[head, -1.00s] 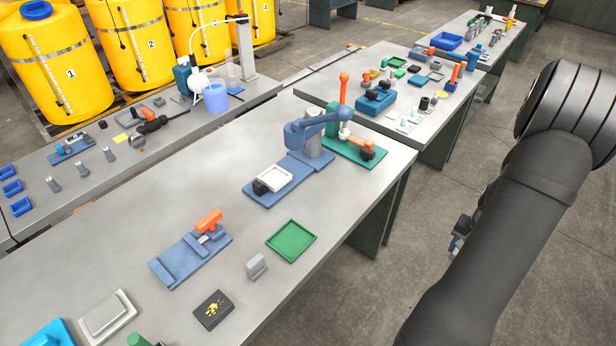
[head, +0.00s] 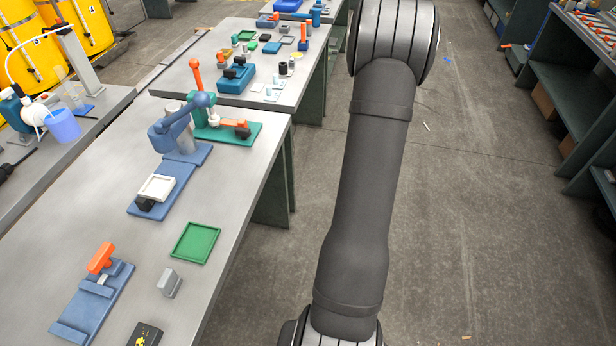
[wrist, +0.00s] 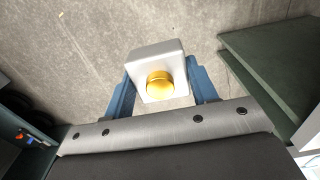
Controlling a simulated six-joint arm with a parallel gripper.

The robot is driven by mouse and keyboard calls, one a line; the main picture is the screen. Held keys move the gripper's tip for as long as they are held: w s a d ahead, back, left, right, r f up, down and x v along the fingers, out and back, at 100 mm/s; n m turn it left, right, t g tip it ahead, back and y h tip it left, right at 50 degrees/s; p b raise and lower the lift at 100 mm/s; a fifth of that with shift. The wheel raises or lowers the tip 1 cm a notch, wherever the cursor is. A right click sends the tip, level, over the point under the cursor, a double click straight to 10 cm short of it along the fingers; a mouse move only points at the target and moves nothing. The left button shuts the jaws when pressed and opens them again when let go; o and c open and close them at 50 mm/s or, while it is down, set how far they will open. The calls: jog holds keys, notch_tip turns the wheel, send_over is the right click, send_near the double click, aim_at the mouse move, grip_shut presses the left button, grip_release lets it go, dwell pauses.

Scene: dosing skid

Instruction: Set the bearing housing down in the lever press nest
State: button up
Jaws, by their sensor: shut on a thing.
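In the wrist view, the bearing housing (wrist: 150,58) is a pale grey block with a round gold part on the side facing me. My gripper (wrist: 161,88) is shut on it, one blue finger on each side. Bare floor shows behind it. In the head view, the lever press (head: 180,135) stands blue on a long blue base on the near table. A white square frame, apparently its nest (head: 157,187), sits on the front of that base, with a dark knob beside it. My gripper and the housing are out of the head view.
A green tray (head: 195,243), a small grey block (head: 169,283) and a blue fixture with an orange handle (head: 94,290) are nearer on the table. A green fixture (head: 228,133) stands behind the press. Open floor lies right of the table; shelves (head: 545,75) stand farther right.

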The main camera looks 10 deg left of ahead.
jog(key=s+a+r+n, duration=0.3)
jog(key=a+r+n, duration=0.1)
jog(key=a, duration=0.8)
jog(key=s+a+r+n, duration=0.4)
jog(key=a+r, duration=0.1)
jog(key=a, duration=0.7)
jog(key=s+a+r+n, duration=0.3)
jog(key=a+r+n, duration=0.1)
jog(key=a, duration=0.8)
jog(key=s+a+n, duration=0.2)
jog(key=a+n, duration=0.1)
jog(key=a, duration=0.8)
jog(key=s+a+f+n, duration=0.1)
jog(key=a+n, duration=0.2)
jog(key=a, duration=0.9)
jog(key=shift+s+f, duration=0.15)
jog(key=shift+s, duration=0.2)
jog(key=shift+f, duration=0.2)
jog(key=shift+f, duration=2.7)
jog(key=o, duration=1.2)
